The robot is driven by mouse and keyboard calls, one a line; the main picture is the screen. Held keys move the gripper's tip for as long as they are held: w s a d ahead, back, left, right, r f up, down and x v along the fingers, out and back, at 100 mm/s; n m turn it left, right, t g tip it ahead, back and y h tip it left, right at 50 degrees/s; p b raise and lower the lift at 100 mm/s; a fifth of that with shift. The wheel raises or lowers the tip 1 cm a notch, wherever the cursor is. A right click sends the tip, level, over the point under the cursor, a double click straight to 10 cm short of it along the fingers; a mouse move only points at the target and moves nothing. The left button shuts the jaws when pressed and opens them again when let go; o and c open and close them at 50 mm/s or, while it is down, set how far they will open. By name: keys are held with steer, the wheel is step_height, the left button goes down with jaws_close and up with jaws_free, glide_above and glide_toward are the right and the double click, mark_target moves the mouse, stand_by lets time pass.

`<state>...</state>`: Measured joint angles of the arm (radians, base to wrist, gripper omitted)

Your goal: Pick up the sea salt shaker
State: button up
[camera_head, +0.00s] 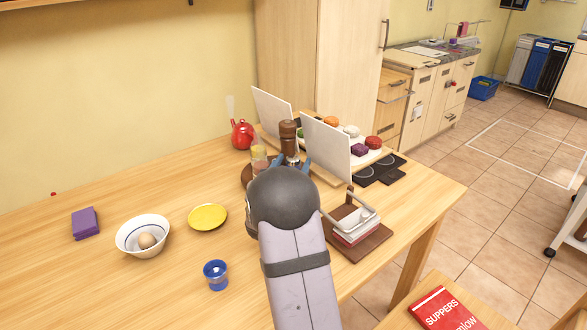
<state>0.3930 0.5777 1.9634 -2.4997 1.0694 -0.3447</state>
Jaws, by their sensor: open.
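A small clear shaker with a pale yellowish top (259,154) stands on a round brown tray (246,174) towards the back of the table; no label can be read, so I cannot tell if it is the sea salt shaker. A tall brown mill (288,136) stands just right of it. My gripper (292,161) is mostly hidden behind my own arm. Its blue fingers show on either side of the mill's lower part, open. I cannot tell whether they touch it. The shaker is left of the fingers.
A red teapot (242,134) is behind. A napkin holder (352,222) is at right. A bowl with an egg (129,231), yellow plate (207,217) and blue cup (216,274) are at left.

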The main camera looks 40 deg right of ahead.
steer(key=shift+w+d, duration=0.45)
steer(key=shift+d, duration=0.1)
steer(key=c, duration=1.2)
steer(key=shift+c, duration=0.2)
step_height(320, 180, up, 10)
steer(key=shift+a+p, duration=0.1)
steer(key=shift+p, duration=0.25)
steer(key=a+f+n+t+y+b, duration=0.1)
steer(key=a+n+t+y+b, duration=0.3)
steer(key=a, duration=2)
steer(key=w+n+t+y, duration=0.1)
steer(key=n, duration=0.4)
steer(key=shift+f+y, duration=0.25)
steer(key=shift+y, duration=0.15)
